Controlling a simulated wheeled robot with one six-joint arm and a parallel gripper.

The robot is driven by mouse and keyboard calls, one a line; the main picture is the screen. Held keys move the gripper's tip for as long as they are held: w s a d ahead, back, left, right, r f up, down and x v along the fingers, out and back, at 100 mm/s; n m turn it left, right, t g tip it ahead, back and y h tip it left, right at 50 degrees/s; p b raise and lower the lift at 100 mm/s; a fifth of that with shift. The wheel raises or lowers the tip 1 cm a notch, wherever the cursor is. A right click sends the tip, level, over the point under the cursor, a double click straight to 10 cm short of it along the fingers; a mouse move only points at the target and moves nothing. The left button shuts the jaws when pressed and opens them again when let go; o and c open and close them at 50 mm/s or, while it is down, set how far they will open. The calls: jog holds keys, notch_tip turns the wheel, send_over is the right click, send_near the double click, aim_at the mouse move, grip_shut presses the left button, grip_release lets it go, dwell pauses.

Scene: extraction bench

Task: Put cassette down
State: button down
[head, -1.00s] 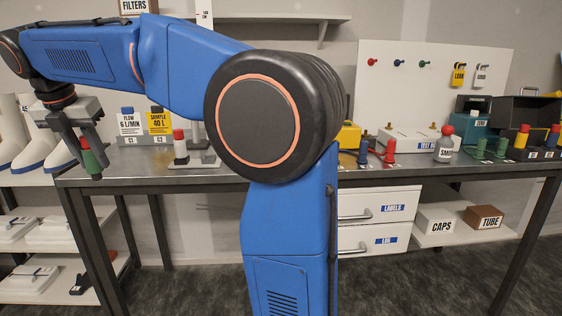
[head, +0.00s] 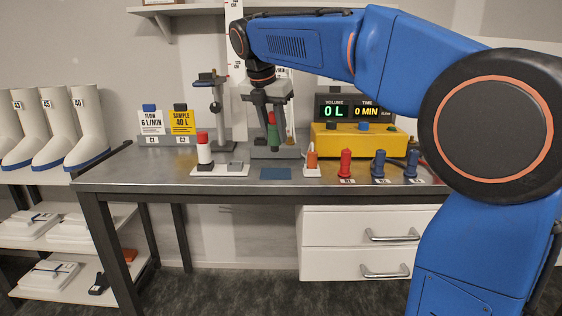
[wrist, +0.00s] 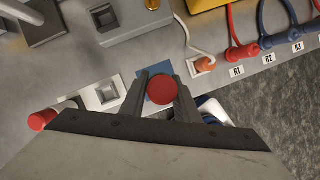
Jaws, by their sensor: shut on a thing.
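A blue mat (head: 275,174) lies on the bench below and in front of the cassette in the head view. It also shows in the wrist view (wrist: 140,70), partly covered by a finger. I cannot tell how far the cassette is above the bench.
A white plate (head: 233,174) left of the mat holds a white-and-black piece with a red top (head: 204,150). An orange-capped piece (head: 312,161) stands right, then red (head: 345,163) and blue (head: 378,163) connectors. A yellow meter (head: 352,143) and a clamp stand (head: 217,110) are behind.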

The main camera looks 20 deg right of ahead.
aim_at(276, 151)
jog(key=shift+d+f, duration=0.2)
jog(key=shift+f, duration=3.3)
jog(key=c, duration=1.4)
grip_release()
jog(key=shift+o, duration=0.2)
jog(key=shift+a, duration=0.1)
jog(key=v, duration=1.2)
jog(key=s+d+f+m+y, duration=0.1)
jog(key=s+d+f+m, duration=0.2)
jog(key=s+f+m, duration=0.6)
jog(key=s+d+f+m+t+y, duration=0.1)
jog(key=s+d+f+m, duration=0.2)
jog(key=s+f+m, duration=0.5)
jog(key=s+d+f+m+t+y, duration=0.1)
jog(key=s+d+f+m, duration=0.3)
jog(key=s+f+m, duration=0.5)
jog(key=s+f, duration=0.4)
jog(key=f, duration=0.1)
jog(key=shift+s+m, duration=0.3)
jog(key=shift+s, duration=0.05)
